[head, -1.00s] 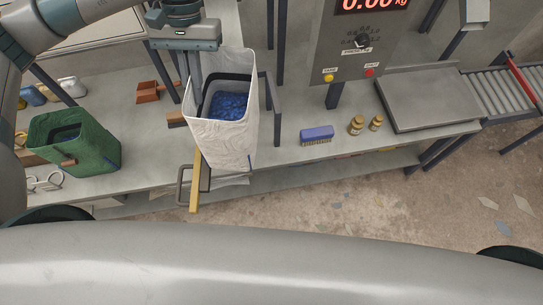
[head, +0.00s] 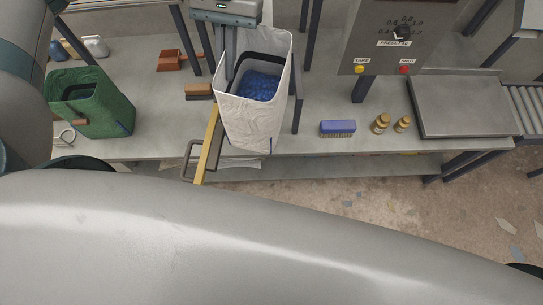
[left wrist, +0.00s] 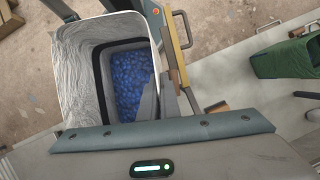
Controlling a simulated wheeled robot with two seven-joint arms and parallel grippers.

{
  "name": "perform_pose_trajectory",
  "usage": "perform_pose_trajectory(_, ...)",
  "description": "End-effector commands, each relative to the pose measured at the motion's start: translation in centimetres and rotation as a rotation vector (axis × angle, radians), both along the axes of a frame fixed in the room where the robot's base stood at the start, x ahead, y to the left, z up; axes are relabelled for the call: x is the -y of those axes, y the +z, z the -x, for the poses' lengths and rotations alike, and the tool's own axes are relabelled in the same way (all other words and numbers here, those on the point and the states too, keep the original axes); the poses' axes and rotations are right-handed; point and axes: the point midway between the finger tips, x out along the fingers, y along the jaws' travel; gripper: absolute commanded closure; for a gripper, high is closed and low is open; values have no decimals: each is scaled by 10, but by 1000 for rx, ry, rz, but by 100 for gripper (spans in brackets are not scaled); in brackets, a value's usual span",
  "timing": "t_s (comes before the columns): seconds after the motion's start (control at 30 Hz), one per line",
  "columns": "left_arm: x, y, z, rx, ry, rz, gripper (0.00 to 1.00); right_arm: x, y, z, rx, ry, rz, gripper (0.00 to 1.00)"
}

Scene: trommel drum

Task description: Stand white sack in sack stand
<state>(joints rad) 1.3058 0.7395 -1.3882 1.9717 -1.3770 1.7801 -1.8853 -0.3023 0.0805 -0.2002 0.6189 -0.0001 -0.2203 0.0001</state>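The white sack (head: 258,120) is upright and open at the top, with a dark inner band and blue pellets (head: 260,86) inside. In the left wrist view the white sack (left wrist: 74,75) is left of centre. My left gripper (head: 227,78) is at the sack's left rim in the head view. Its fingers (left wrist: 158,108) appear closed on the sack's wall; the tips are partly hidden. Dark posts (head: 297,108) stand right beside the sack; I cannot tell for sure whether they belong to the sack stand. The sack's underside is hidden. My right gripper is not in view.
A yellow bar (head: 208,145) with a grey loop handle juts from the bench just left of the sack. A green sack (head: 95,105) stands at left. A blue brush (head: 338,128), two small brown jars (head: 381,123) and a scale plate (head: 460,105) are to the right.

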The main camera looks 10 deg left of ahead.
Motion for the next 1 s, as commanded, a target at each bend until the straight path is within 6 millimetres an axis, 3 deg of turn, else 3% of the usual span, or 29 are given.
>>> perform_pose_trajectory(0.03,0,-11,0,1,0,0,100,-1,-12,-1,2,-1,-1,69)
perform_pose_trajectory(0.13,0,-21,0,1,0,1,100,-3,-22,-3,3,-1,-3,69)
perform_pose_trajectory(0.4,-1,-41,0,1,3,0,100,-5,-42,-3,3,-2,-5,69)
perform_pose_trajectory(1.0,-2,-49,0,0,6,1,100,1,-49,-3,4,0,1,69)
